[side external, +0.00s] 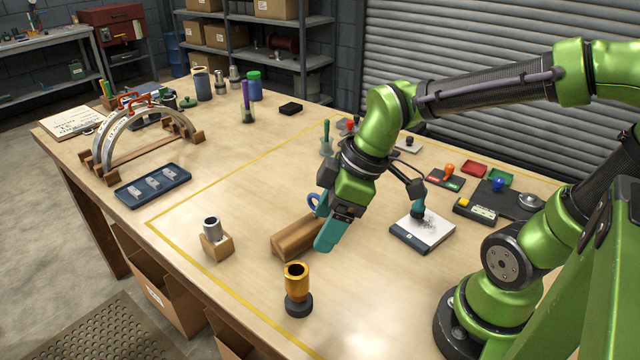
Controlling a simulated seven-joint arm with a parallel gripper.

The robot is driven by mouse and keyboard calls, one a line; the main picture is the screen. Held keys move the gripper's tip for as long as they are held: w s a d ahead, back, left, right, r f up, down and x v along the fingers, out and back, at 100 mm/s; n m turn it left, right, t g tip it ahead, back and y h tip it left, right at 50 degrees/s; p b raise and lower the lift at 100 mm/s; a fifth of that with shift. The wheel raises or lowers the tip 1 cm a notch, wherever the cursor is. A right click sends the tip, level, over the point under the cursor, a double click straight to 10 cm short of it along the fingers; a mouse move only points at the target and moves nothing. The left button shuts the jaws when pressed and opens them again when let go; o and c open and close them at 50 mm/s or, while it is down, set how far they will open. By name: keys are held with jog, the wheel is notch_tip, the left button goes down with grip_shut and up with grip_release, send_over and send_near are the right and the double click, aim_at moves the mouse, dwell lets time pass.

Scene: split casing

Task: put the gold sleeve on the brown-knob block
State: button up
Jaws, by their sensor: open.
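The gold sleeve (297,275) stands upright on a dark round base (298,304) near the front of the table. My gripper (372,222) is open and empty, its two teal fingers spread wide. It is behind and to the right of the gold sleeve, apart from it. The left finger overlaps the right end of a long wooden block (292,238) in the picture; I cannot tell whether they touch. I cannot make out a block with a brown knob for certain.
A white-topped pad (405,236) lies below the right finger. Small coloured-knob items, including an orange knob (448,170), stand at right. A blue tray (152,188) and arched frame (128,128) are far left.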

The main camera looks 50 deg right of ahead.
jog(key=s+d+r+m+t, duration=0.3)
jog(key=d+r+m, duration=0.3)
jog(key=m, duration=0.5)
jog(key=shift+d+t+h, duration=0.3)
jog(key=shift+d+h, duration=0.1)
jog(key=shift+d, duration=0.3)
